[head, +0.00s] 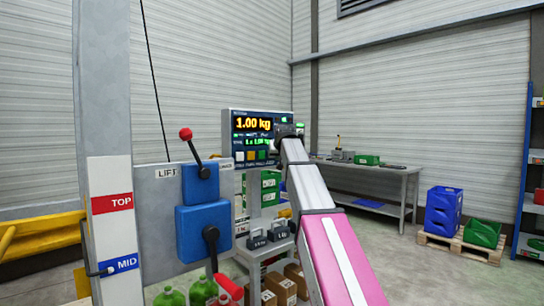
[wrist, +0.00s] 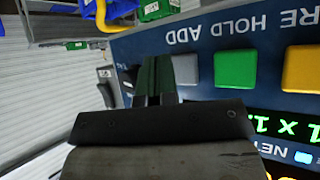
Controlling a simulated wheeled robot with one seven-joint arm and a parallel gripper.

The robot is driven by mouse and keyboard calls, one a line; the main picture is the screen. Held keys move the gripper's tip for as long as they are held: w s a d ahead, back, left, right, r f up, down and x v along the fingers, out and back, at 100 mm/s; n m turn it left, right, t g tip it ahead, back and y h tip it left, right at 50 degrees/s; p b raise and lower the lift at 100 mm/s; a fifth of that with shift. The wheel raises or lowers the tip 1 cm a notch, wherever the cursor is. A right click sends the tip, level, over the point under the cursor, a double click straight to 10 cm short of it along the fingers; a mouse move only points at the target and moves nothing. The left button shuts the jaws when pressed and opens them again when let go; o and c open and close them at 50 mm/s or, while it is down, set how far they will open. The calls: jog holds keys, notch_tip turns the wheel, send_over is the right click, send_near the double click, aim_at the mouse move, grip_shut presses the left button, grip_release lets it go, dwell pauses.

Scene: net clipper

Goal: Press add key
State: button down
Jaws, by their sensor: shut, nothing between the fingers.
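The scale's display panel (head: 239,141) shows "1.00 kg" with a row of keys below it. In the wrist view the panel is upside down, and the label ADD sits by a grey key (wrist: 186,70). A green key (wrist: 235,69) beside it lines up with HOLD, and an orange key (wrist: 302,69) follows. My gripper (wrist: 154,68) is shut and empty, its dark fingertips just left of the grey key in the wrist view. Whether they touch the panel I cannot tell. In the head view my gripper (head: 285,133) covers the panel's right end, hiding the grey key.
A lift control with a red-knobbed lever (head: 187,135) and blue boxes (head: 203,232) stands left of the panel. Weights (head: 257,240) and green bottles (head: 202,292) sit below. A workbench (head: 375,172) and a pallet with crates (head: 459,245) are at the right, with open floor between.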

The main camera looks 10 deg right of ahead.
jog(key=shift+s+d, duration=0.6)
jog(key=shift+s, duration=0.35)
jog(key=shift+s+d, duration=0.6)
jog(key=shift+s, duration=0.3)
